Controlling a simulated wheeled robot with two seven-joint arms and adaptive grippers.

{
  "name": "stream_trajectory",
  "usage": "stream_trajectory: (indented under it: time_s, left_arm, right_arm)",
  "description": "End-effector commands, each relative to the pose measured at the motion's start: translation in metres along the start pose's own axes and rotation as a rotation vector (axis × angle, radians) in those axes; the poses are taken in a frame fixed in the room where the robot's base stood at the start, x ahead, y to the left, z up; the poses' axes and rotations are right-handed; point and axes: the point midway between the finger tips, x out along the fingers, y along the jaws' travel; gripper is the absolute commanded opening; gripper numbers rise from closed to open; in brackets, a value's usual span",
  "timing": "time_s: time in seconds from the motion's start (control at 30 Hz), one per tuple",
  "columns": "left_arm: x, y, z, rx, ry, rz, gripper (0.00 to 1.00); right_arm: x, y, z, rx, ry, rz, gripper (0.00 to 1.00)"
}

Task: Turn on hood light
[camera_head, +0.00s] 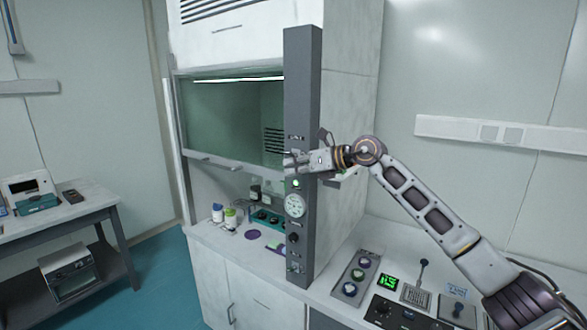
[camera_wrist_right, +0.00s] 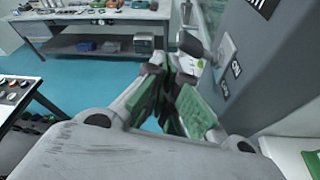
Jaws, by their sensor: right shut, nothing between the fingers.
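The fume hood (camera_head: 240,110) stands in the middle of the head view, with a bright white strip (camera_head: 238,80) along the top of its opening. A tall dark grey control column (camera_head: 303,80) is at its right edge. My right gripper (camera_head: 292,160) is shut and empty, in front of the column at mid height, hiding part of it. My left gripper is out of view.
A round gauge (camera_head: 295,205) and knobs sit lower on the column. Bottles (camera_head: 230,217) and a teal rack (camera_head: 265,218) stand inside the hood. A control panel (camera_head: 400,315) and a tray of round pieces (camera_head: 355,275) lie on the right counter. A side table (camera_head: 60,220) is at left.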

Motion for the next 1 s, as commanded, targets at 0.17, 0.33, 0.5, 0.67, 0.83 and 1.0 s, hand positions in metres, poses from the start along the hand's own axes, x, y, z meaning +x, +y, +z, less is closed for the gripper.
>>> stream_trajectory:
  time_s: [0.17, 0.33, 0.5, 0.67, 0.83, 1.0]
  left_arm:
    - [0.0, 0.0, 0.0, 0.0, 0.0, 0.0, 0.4]
    - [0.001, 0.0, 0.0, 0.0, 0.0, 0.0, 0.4]
    - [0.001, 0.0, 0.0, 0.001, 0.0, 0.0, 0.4]
    - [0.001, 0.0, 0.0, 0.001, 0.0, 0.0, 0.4]
    - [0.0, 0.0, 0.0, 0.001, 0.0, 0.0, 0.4]
    - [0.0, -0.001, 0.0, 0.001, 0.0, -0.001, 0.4]
  right_arm:
    - [0.0, 0.005, 0.0, 0.0, 0.0, 0.0, 0.0]
    - [0.0, 0.007, 0.001, 0.0, 0.0, -0.001, 0.0]
    - [-0.001, 0.007, 0.001, 0.0, 0.0, -0.001, 0.0]
    - [-0.001, 0.007, 0.001, 0.0, 0.0, -0.001, 0.0]
    - [-0.005, 0.005, 0.002, 0.0, 0.0, -0.001, 0.0]
    - [-0.015, 0.002, 0.005, -0.001, 0.0, 0.001, 0.0]
